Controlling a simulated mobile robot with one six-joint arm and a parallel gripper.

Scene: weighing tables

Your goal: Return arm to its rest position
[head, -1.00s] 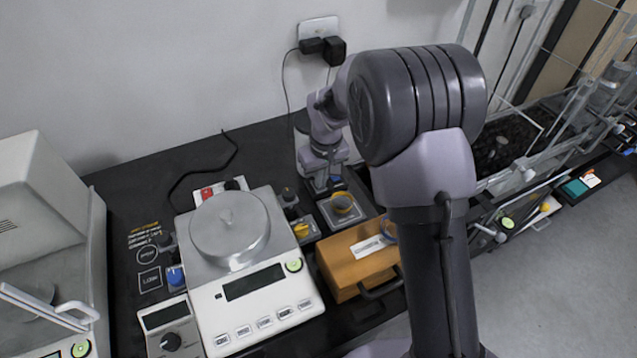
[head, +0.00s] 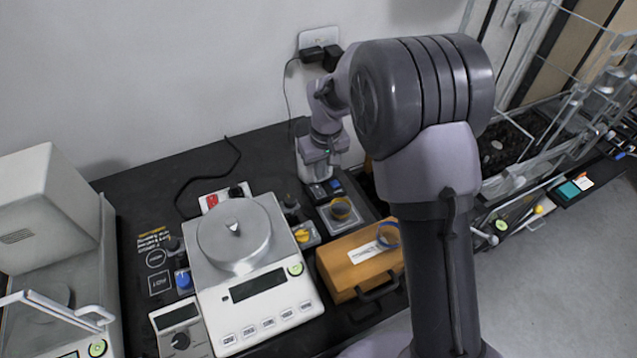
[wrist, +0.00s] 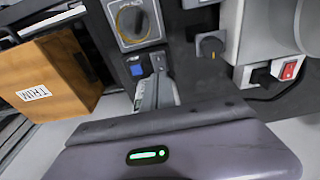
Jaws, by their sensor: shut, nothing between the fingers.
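My arm rises at the right of the head view, bends at a large dark elbow, and reaches back towards the wall. My gripper (head: 319,188) points down at the back of the black table, behind the balance and the wooden box. In the wrist view its fingers (wrist: 157,78) are together with nothing between them. A grey knob unit (wrist: 136,20) and a small blue switch (wrist: 137,70) show just beyond the fingertips. Whether the fingers touch anything cannot be told.
A white balance (head: 258,290) with a round pan stands left of the gripper. A wooden box (head: 345,268) sits in front of it. A boxed balance (head: 40,200) is at the far left, and a glass-walled rack (head: 560,120) at the right. The wall (head: 150,70) is close behind.

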